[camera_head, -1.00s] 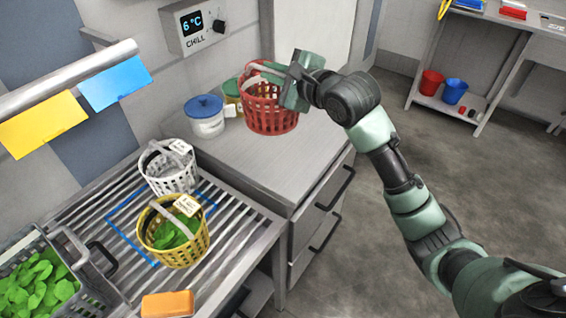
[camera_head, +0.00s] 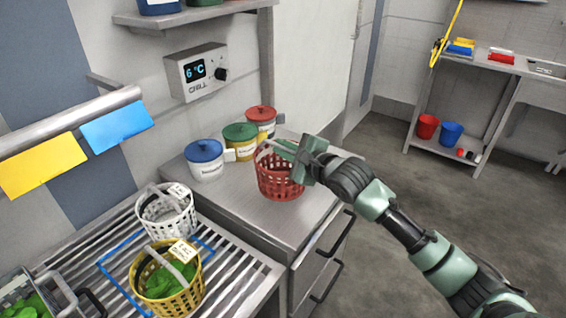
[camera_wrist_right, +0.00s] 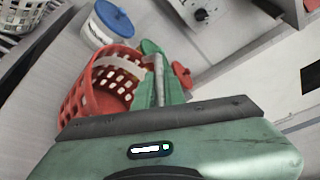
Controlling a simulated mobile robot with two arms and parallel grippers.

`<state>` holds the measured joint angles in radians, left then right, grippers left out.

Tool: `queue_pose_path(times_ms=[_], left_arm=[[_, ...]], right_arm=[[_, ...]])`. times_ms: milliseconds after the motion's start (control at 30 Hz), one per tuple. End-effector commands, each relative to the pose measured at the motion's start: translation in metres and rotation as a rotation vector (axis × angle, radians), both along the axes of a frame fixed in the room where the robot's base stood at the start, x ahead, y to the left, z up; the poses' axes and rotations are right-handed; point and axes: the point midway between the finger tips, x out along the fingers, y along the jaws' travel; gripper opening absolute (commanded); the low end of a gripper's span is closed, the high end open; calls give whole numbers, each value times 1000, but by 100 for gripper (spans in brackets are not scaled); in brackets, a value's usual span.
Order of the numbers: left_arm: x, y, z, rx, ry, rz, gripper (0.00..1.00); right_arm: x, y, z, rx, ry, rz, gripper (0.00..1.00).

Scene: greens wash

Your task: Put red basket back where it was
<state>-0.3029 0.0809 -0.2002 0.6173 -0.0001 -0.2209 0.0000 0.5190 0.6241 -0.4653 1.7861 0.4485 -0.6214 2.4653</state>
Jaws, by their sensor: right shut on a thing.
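The red basket (camera_head: 279,178) is upright at the right part of the steel counter (camera_head: 237,207), in front of the lidded canisters. I cannot tell whether its base touches the counter. My right gripper (camera_head: 290,150) is shut on its light handle at the top. In the right wrist view the red basket (camera_wrist_right: 90,92) shows behind the green fingers (camera_wrist_right: 158,88), tilted in the picture, and looks empty. A blue outline (camera_head: 112,274) is marked on the slatted rack, partly covered by the white basket (camera_head: 166,215) and yellow basket (camera_head: 170,293). My left gripper is out of view.
Blue-lidded (camera_head: 204,164), green-lidded (camera_head: 240,145) and red-lidded (camera_head: 262,118) canisters stand along the wall. The yellow basket holds greens. A crate of greens (camera_head: 18,290) is at lower left. The counter's front left is clear. Drawer handles (camera_head: 330,235) stick out below.

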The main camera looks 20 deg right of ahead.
Motion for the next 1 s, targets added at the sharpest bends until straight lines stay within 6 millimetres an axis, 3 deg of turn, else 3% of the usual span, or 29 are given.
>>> queue_pose_path(times_ms=[333,767,800,867,1000], left_arm=[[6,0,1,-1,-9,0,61],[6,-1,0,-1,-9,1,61],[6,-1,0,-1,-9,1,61],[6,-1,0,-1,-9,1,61],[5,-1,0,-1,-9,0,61]], right_arm=[[0,0,-41,-1,-2,-1,0],[0,0,-48,2,-3,0,0],[0,0,-49,1,-1,0,16],[0,0,-49,1,-1,0,32],[0,0,-49,0,-2,1,32]])
